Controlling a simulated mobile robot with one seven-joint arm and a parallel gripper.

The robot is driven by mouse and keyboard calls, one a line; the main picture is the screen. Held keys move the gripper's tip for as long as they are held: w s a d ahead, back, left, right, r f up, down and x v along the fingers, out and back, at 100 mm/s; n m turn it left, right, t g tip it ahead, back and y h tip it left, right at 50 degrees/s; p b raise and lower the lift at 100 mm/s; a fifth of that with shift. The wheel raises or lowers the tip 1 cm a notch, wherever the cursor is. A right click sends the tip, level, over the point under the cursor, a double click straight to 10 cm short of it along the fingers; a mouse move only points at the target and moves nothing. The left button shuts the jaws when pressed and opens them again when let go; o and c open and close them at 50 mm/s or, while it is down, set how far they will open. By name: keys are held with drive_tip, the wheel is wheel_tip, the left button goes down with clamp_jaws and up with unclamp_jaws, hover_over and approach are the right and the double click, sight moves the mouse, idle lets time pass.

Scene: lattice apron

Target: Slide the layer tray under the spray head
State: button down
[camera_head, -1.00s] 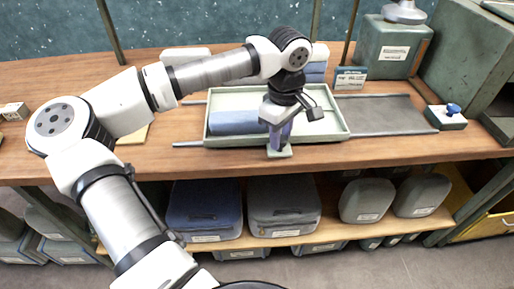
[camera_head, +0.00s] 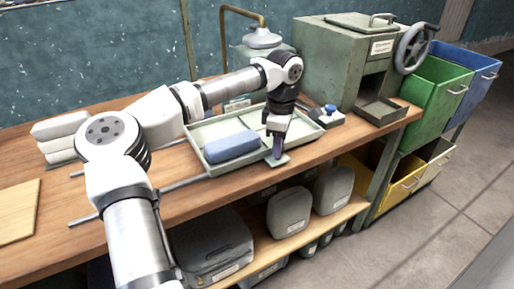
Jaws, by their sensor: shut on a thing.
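The layer tray (camera_head: 212,168), pale green and shallow, sits on the wooden bench with a blue folded bundle (camera_head: 232,147) inside at its left. My gripper (camera_head: 278,150) points down at the tray's front edge, right of middle, and is shut on the small tab there; the fingers hide part of the tab. The grey spray head (camera_head: 262,39) stands behind the tray on a green box, beside a bent brass pipe. My forearm crosses in front of that box and hides its lower part, so the exact alignment of tray and head cannot be told.
Metal rails (camera_head: 95,216) run out bare to the tray's left. A small block with a blue knob (camera_head: 330,110) is close at its right. Beyond stands a green machine with a handwheel (camera_head: 411,48). White rolls (camera_head: 60,137) lie back left.

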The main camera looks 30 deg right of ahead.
drive_tip(key=shift+w+d+r, duration=0.1)
drive_tip(key=shift+d, duration=1.55)
drive_tip(key=c, duration=1.1)
unclamp_jaws()
drive_tip(key=shift+d, duration=0.15)
drive_tip(key=shift+o, duration=0.2)
wheel_tip(320, 180, up, 14)
